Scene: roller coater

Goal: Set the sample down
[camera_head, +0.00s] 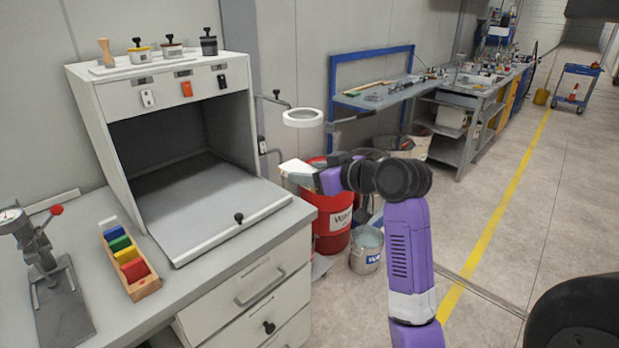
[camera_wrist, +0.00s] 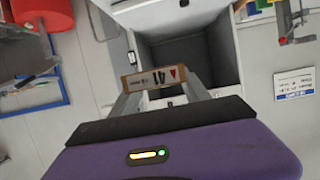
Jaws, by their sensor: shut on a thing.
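The sample (camera_wrist: 154,78) is a small flat piece with tan edges, a white face, dark marks and a red triangle. My gripper (camera_wrist: 160,92) is shut on it, one grey finger at each side. In the head view my gripper (camera_head: 312,178) is in the air right of the bench, in front of the red drum. The pale sample (camera_head: 296,167) shows at its tip, apart from any surface. The open grey booth (camera_head: 165,87) stands on the bench to the left, with a flat grey board (camera_head: 205,215) at its floor. The booth opening also shows ahead in the wrist view (camera_wrist: 190,60).
A wooden rack (camera_head: 147,288) of coloured cards and a press-like gauge (camera_head: 45,255) stand on the bench at left. A ring lamp (camera_head: 302,118) hangs close above my gripper. The red drum (camera_head: 332,235) and a metal bucket (camera_head: 366,255) stand below. The booth floor looks clear.

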